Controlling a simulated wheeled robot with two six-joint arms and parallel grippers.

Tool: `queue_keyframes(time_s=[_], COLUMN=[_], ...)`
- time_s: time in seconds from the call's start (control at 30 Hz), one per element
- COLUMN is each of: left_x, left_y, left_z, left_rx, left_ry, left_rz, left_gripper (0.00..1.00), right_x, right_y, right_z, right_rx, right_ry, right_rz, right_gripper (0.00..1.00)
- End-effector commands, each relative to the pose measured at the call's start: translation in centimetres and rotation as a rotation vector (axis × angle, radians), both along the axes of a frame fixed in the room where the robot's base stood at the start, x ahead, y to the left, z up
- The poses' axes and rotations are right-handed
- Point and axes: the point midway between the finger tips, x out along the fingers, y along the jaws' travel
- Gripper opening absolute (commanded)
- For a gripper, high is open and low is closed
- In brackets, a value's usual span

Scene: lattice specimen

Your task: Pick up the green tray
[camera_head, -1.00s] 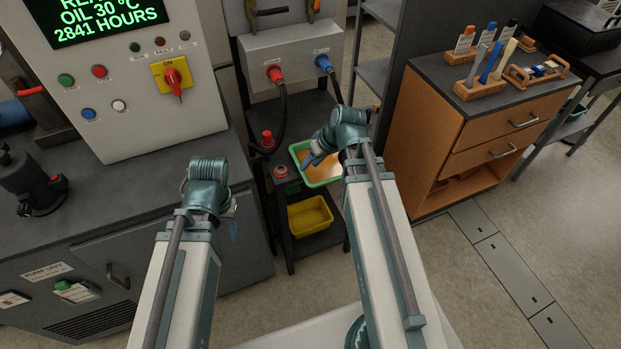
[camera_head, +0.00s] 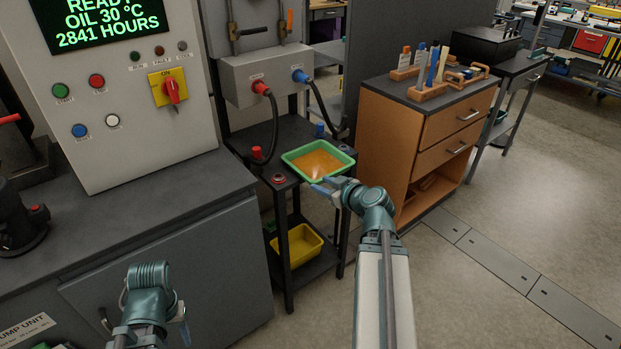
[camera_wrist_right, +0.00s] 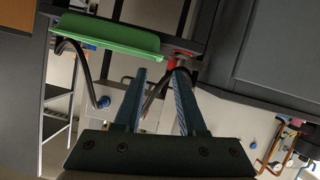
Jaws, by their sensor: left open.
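The green tray (camera_head: 297,169) with orange-brown contents lies near the front right edge of the dark stand's top. My right gripper (camera_head: 322,187) is just in front of and below the tray's near rim in the head view. In the right wrist view its two fingers (camera_wrist_right: 160,75) are apart with nothing between them. The green tray (camera_wrist_right: 105,36) is beyond them to the upper left there, and I cannot tell whether a finger touches it. My left gripper (camera_head: 182,325) is open and low at the left, far from the tray, and partly hidden by its own wrist.
The dark stand (camera_head: 292,128) holds a red knob (camera_head: 257,153) left of the tray. Hoses (camera_head: 274,125) hang behind it from a grey box. A yellow bin (camera_head: 297,245) is on the shelf below. A wooden cabinet (camera_head: 390,140) stands close on the right. Open floor lies front right.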

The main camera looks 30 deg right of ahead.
Motion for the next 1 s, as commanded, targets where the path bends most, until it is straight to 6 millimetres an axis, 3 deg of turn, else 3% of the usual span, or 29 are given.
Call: queue_keyframes(time_s=[0.17,0.6,1.0], left_x=[0.0,0.0,0.0], left_y=[0.0,0.0,0.0], left_z=[-0.3,-3.0,-3.1], left_rx=[0.0,0.0,0.0], left_ry=[0.0,0.0,0.0], left_rz=[0.0,0.0,0.0], left_gripper=[0.5,0.5,0.5], right_x=[0.5,7.3,8.4], right_y=[-0.1,0.0,0.0], right_z=[-0.2,-3.0,-3.1], right_rx=[-0.002,-0.003,-0.002], right_ry=[-0.002,-0.001,-0.001], right_rz=[-0.001,-0.001,-0.001], right_gripper=[0.4,0.4,0.4])
